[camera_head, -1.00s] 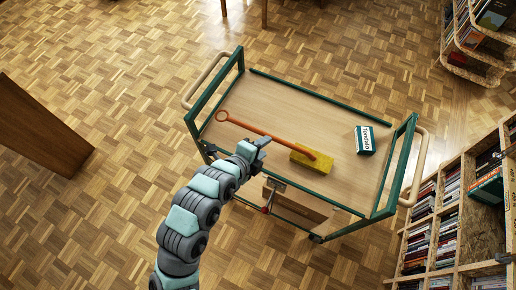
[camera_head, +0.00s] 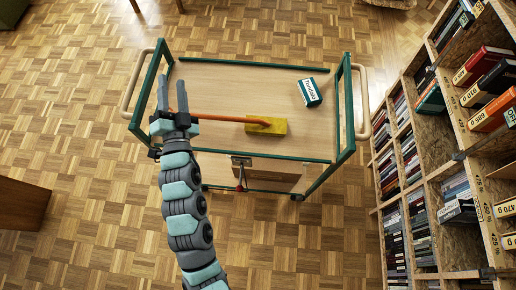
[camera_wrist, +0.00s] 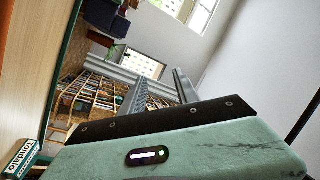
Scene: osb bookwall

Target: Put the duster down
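The duster has an orange handle and a yellow head (camera_head: 268,125). It lies on the wooden top of the green-framed cart (camera_head: 235,85), its handle pointing left. My gripper (camera_head: 172,88) is over the left part of the cart top, in front of the handle's left end, which it hides. Its two fingers are spread and point to the far side. The wrist view shows the open gripper (camera_wrist: 160,78) with nothing between the fingers.
A green and white box (camera_head: 310,92) stands on the cart's right part; it also shows in the wrist view (camera_wrist: 22,158). Green rails and end handles frame the cart. Bookshelves (camera_head: 440,150) stand close on the right.

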